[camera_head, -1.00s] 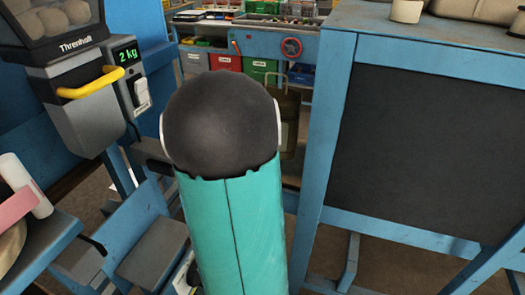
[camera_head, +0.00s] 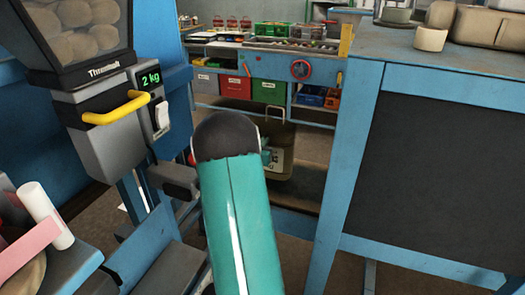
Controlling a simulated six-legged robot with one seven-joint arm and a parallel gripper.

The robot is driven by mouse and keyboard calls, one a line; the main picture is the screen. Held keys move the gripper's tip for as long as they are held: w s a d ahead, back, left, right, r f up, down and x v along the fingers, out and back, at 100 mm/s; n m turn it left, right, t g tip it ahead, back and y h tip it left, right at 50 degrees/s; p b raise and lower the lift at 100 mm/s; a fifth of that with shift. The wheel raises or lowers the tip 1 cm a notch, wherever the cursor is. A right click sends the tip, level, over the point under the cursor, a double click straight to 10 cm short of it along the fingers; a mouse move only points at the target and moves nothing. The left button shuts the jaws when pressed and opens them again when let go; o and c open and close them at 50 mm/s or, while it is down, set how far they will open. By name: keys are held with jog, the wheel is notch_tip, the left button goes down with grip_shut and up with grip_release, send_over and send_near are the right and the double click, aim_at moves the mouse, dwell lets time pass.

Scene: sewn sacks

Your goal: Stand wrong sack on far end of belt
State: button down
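My teal arm (camera_head: 240,220) with its dark round joint rises in the middle and hides what lies behind it. Just right of the joint, an olive-brown sack-like thing (camera_head: 286,182) with a pale patch shows partly, upright and low between the benches. I cannot tell whether it is held or standing, or whether it is the wrong sack. At the back, a blue bench-like frame with a red handwheel (camera_head: 300,69) may be the belt; its top is crowded and small.
A weighing machine (camera_head: 112,122) with a yellow handle and a "2 kg" display stands at left. A blue table (camera_head: 455,55) with a dark side panel fills the right, bearing pale rounded things (camera_head: 490,26). Coloured bins (camera_head: 269,90) sit under the back bench. A narrow floor gap lies between.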

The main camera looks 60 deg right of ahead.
jog(key=shift+w+d+f, duration=0.1)
jog(key=shift+w+f, duration=0.1)
jog(key=shift+f, duration=1.7)
jog(key=c, duration=1.6)
grip_release()
jog(key=a, duration=0.4)
jog(key=s+a, duration=0.1)
jog(key=a, duration=0.3)
jog(key=s+a, duration=0.1)
jog(key=a, duration=0.3)
